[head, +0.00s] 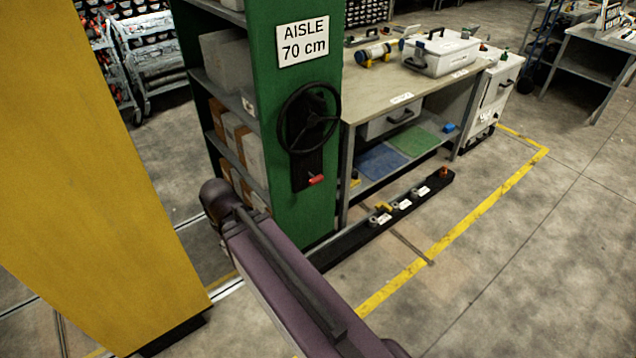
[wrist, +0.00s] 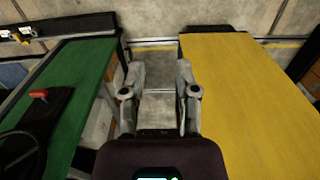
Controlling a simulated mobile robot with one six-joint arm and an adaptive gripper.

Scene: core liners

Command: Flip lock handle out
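The lock handle (head: 316,179) is a small red grip at the lower end of a black plate on the green shelf end panel, below a black handwheel (head: 308,117). In the wrist view the red lock handle (wrist: 38,94) is at the left, with part of the handwheel (wrist: 18,150) below it. My gripper (wrist: 160,76) is open and empty, with its two fingers apart over the floor gap between the green panel and a yellow panel. It is to the right of the lock handle and not touching it. In the head view I cannot make out the gripper fingers.
The green panel (head: 275,180) carries an "AISLE 70 cm" sign (head: 303,42). A yellow panel (head: 85,170) stands close at the left, leaving a narrow aisle. A workbench (head: 395,85) stands right of the green panel. A black floor rail (head: 385,220) lies in front. Open floor is at the right.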

